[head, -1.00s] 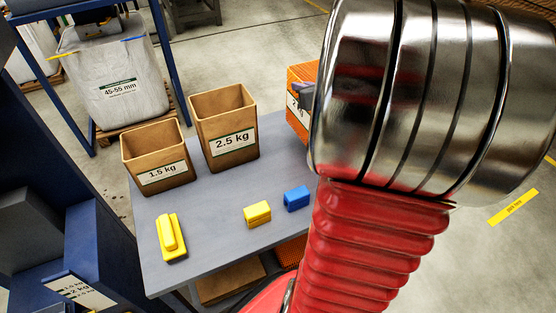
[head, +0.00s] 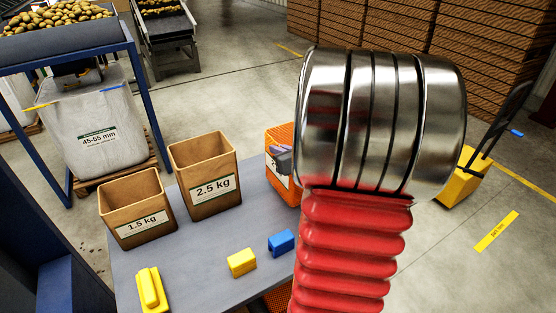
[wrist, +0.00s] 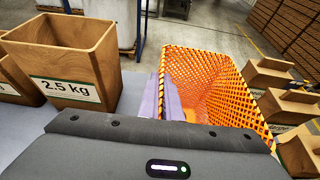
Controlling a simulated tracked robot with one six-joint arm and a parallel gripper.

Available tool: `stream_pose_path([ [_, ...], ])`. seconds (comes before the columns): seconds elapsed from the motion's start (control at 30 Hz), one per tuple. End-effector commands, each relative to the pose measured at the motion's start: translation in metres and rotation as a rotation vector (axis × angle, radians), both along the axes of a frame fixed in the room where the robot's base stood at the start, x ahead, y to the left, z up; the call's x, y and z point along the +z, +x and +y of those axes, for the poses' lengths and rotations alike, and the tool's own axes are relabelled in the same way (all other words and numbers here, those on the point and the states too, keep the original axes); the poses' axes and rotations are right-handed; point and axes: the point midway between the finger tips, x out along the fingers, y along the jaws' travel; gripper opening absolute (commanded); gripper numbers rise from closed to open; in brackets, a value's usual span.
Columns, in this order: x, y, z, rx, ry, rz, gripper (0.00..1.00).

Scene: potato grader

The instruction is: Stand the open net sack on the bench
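The orange net sack (head: 279,139) is upright with its mouth open, at the far right part of the grey bench (head: 205,255). A white label shows on its front. In the wrist view I look down into the sack (wrist: 222,85), which appears empty. My gripper (head: 283,160) is at the sack's left wall; its fingers (wrist: 172,98) are close together and look shut on the rim. My arm hides the sack's right side in the head view. I cannot tell whether its base touches the bench.
The 2.5 kg box (head: 207,178) stands left of the sack, with the 1.5 kg box (head: 137,208) beyond it. A blue block (head: 281,242), a yellow block (head: 242,262) and a yellow stepped piece (head: 151,290) lie nearer. Brown boxes (wrist: 268,75) are right of the sack.

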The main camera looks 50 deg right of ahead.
Motion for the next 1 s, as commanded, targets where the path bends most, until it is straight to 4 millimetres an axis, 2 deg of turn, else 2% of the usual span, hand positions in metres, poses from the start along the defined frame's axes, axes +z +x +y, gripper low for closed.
stream_pose_path([
  [0.13,-0.005,0.000,0.000,0.001,0.000,0.000,0.00],
  [0.43,-0.035,0.000,0.000,0.001,0.001,0.000,0.00],
  [0.83,-0.039,0.000,0.000,0.001,-0.001,0.000,0.00],
  [0.87,-0.039,0.000,0.001,0.001,-0.001,0.000,0.06],
  [1.0,-0.039,0.000,0.001,0.001,-0.001,0.000,0.15],
])
